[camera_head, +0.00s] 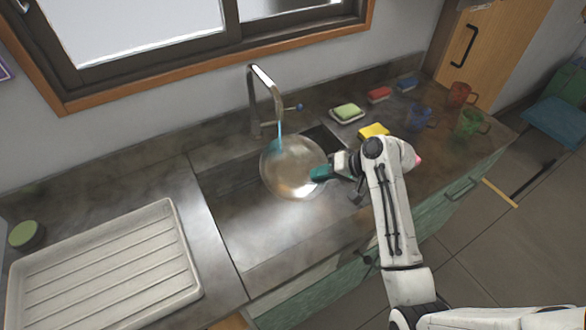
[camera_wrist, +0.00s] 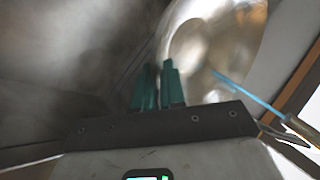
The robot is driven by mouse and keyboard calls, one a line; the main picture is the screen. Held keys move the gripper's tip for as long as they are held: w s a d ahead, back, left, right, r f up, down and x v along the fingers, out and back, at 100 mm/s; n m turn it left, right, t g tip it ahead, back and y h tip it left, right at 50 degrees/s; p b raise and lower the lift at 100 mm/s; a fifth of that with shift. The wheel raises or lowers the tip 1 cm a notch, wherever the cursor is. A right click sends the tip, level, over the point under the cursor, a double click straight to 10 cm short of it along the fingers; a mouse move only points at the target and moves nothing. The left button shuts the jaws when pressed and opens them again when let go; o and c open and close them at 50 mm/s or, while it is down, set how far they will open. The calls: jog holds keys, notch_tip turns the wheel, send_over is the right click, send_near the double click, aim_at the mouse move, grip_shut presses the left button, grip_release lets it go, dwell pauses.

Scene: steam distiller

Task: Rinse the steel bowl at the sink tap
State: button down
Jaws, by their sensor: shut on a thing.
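The steel bowl (camera_head: 289,172) is tilted under the tap (camera_head: 266,98) at the sink, its round shiny face toward the head camera. A thin blue stream of water (camera_head: 280,135) runs from the spout to the bowl's upper part. My gripper (camera_head: 320,173) is shut on the bowl's right rim with its teal fingers. In the wrist view the bowl (camera_wrist: 212,48) fills the upper right, the fingers (camera_wrist: 159,80) are close together at its edge, and the water stream (camera_wrist: 250,95) shows at the right. The sink basin is partly hidden behind the bowl.
A white ribbed drainer tray (camera_head: 105,270) lies at the left, with a green-topped round thing (camera_head: 26,235) beside it. A yellow sponge (camera_head: 373,131), a soap dish (camera_head: 346,113) and several coloured cups, one of them green (camera_head: 470,122), stand on the right counter.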

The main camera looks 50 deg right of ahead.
jog(key=shift+s, duration=0.15)
jog(key=s+p, duration=0.4)
jog(key=s, duration=0.3)
jog(key=shift+s+a, duration=0.25)
jog(key=shift+s, duration=0.1)
dwell(1.4)
jog(key=shift+s+a+r, duration=0.1)
jog(key=shift+s+r, duration=0.9)
jog(key=shift+s, duration=0.25)
jog(key=shift+s+a+r, duration=0.1)
jog(key=shift+s+r, duration=0.9)
jog(key=shift+s, duration=0.25)
